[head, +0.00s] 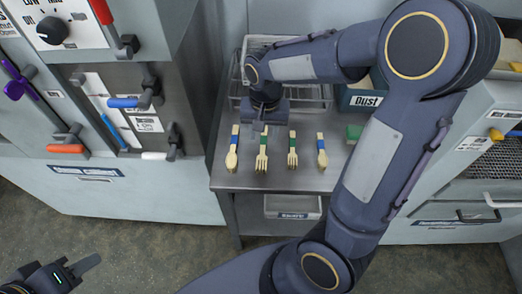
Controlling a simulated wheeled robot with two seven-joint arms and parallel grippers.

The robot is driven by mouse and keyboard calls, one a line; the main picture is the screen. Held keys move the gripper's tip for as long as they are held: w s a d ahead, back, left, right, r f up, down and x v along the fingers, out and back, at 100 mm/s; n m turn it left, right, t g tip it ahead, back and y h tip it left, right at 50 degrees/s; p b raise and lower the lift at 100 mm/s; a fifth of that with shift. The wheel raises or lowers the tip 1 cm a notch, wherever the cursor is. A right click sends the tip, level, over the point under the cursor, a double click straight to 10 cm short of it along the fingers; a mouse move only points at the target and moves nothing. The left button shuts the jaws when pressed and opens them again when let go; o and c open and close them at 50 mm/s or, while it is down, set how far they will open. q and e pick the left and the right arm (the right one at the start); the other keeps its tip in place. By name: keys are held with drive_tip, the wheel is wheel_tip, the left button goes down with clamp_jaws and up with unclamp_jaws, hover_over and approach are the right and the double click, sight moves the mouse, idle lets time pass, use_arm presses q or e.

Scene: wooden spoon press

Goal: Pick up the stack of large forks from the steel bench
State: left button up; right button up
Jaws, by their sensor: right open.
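The stack of large forks (262,158), pale wood with a green band, lies on the steel bench (278,180) with its tines toward the front edge. My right gripper (258,126) is open at the handle end of this stack, pointing down. The handle end is partly hidden by the gripper, and I cannot tell whether the fingers touch it. My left gripper (84,266) is low at the bottom left, over the floor and far from the bench. Only part of it shows, so its opening is unclear.
Blue-banded spoons (232,158) lie left of the large forks. Smaller green-banded forks (292,158) and smaller blue-banded spoons (322,158) lie to the right. A wire rack (318,98), a "Dust" bin (366,101) and a green block (354,132) stand behind. A machine with levers (125,102) flanks the left.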

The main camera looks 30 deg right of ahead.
sight(263, 149)
drive_tip(key=shift+f, duration=0.5)
drive_tip(key=f, duration=0.4)
drive_tip(key=w+f, duration=0.1)
drive_tip(key=f, duration=0.2)
drive_tip(key=shift+d, duration=0.15)
clamp_jaws()
